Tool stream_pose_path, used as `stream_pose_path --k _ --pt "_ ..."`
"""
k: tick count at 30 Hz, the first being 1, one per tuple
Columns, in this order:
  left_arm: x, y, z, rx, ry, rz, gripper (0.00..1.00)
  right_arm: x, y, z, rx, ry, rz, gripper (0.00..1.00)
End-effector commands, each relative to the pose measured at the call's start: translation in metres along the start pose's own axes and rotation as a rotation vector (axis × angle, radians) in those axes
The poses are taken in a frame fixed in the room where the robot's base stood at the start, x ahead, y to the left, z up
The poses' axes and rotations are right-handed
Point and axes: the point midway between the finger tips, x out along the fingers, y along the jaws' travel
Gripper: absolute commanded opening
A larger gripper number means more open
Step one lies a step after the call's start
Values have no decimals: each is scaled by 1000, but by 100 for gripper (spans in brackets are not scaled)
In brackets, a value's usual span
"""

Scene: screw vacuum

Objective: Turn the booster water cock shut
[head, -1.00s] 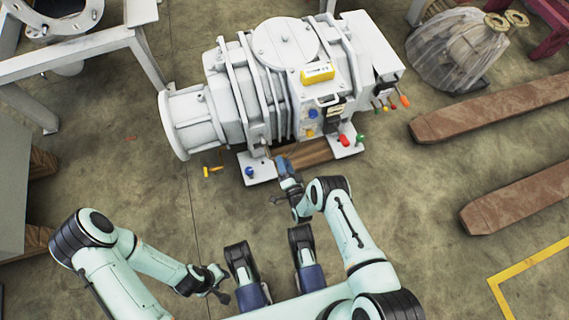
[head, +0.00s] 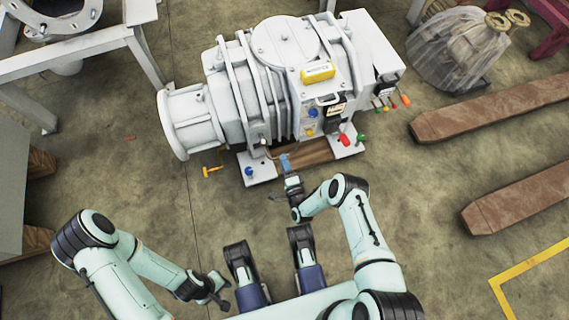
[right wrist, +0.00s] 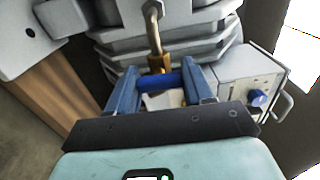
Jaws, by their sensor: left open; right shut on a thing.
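The cock in my right gripper (right wrist: 160,84) has a blue handle (right wrist: 166,81) on a brass fitting (right wrist: 160,63) under a bent metal pipe (right wrist: 153,28). The gripper's two blue fingers are shut on this handle, one at each side. The handle lies crosswise to the pipe. In the head view the right gripper (head: 284,161) is at the front lower edge of the white pump (head: 270,85), and its hand hides the handle there. My left gripper (head: 222,293) is open and empty, low over the floor, away from the pump.
A yellow-handled cock (head: 211,171) and a blue knob (head: 249,171) are left of my right gripper. The floor before the pump is clear.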

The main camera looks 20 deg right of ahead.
Motion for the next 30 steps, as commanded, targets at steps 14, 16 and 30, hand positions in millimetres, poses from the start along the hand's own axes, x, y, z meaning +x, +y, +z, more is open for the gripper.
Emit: stream_pose_path --k 14,16,30 --pt "0 0 0 0 -1 0 43 2 -2 1 8 -1 -4 77" --pt "0 0 0 0 -1 0 43 1 -2 1 8 0 -3 77" --pt "0 0 0 0 -2 -1 43 2 0 2 6 -1 0 77"
